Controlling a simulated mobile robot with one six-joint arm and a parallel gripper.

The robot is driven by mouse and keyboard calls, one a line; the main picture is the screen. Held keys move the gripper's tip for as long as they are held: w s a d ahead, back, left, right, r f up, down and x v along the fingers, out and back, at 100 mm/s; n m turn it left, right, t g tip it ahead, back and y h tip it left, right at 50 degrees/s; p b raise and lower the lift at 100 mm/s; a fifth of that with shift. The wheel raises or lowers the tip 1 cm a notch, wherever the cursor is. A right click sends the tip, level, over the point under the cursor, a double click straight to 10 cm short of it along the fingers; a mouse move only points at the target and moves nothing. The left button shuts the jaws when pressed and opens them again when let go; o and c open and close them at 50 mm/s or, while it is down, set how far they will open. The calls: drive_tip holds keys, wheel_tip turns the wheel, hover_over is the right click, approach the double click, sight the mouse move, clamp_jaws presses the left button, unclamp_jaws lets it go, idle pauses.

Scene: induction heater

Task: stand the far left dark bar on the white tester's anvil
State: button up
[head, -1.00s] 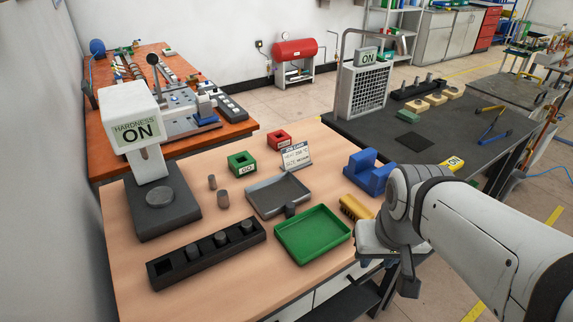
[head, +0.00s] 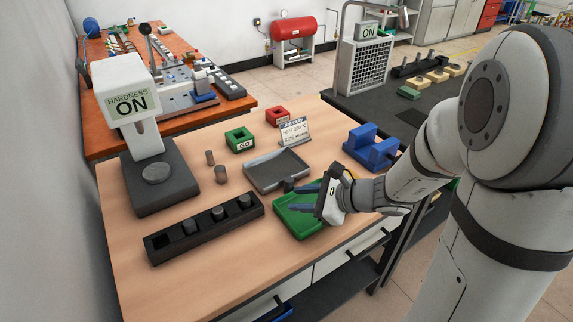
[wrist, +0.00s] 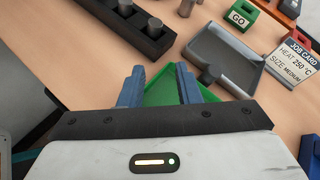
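The white tester (head: 127,90) stands at the left of the wooden table, its display reading HARDNESS ON. Its round anvil (head: 155,173) is bare on the dark base. Two dark bars stand upright on the table right of it: a farther, left one (head: 210,157) and a nearer, right one (head: 221,175). More bars stand in the long black rack (head: 165,252), whose left-end slot looks empty. My gripper (head: 296,198), with blue fingers, is over the green tray, right of the bars. The wrist view shows its fingers (wrist: 158,72) apart with nothing between them.
The green tray (head: 283,222) lies below my gripper. Behind it is a grey tray (head: 264,176) with a dark stub (head: 289,184) at its front edge. Green GO (head: 240,140) and red (head: 277,117) boxes, a job card (head: 295,131) and a blue block (head: 370,148) stand farther back.

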sight(292, 185)
drive_tip(key=w+d+f+m+t, duration=0.1)
drive_tip(key=w+m, duration=0.1)
drive_tip(key=w+d+f+m+t, duration=0.1)
drive_tip(key=w+m, duration=0.1)
drive_tip(key=w+d+f+m+t+h, duration=0.1)
drive_tip(key=w+f+m, duration=0.1)
drive_tip(key=m, duration=0.1)
drive_tip(key=shift+w+t, duration=0.1)
drive_tip(key=shift+t, duration=0.3)
drive_tip(key=shift+w+f, duration=0.2)
drive_tip(key=shift+w, duration=0.05)
drive_tip(key=x, duration=0.7)
drive_tip(key=shift+w+d+f, duration=0.1)
drive_tip(key=shift+w+f, duration=0.1)
drive_tip(key=shift+c, duration=0.3)
clamp_jaws()
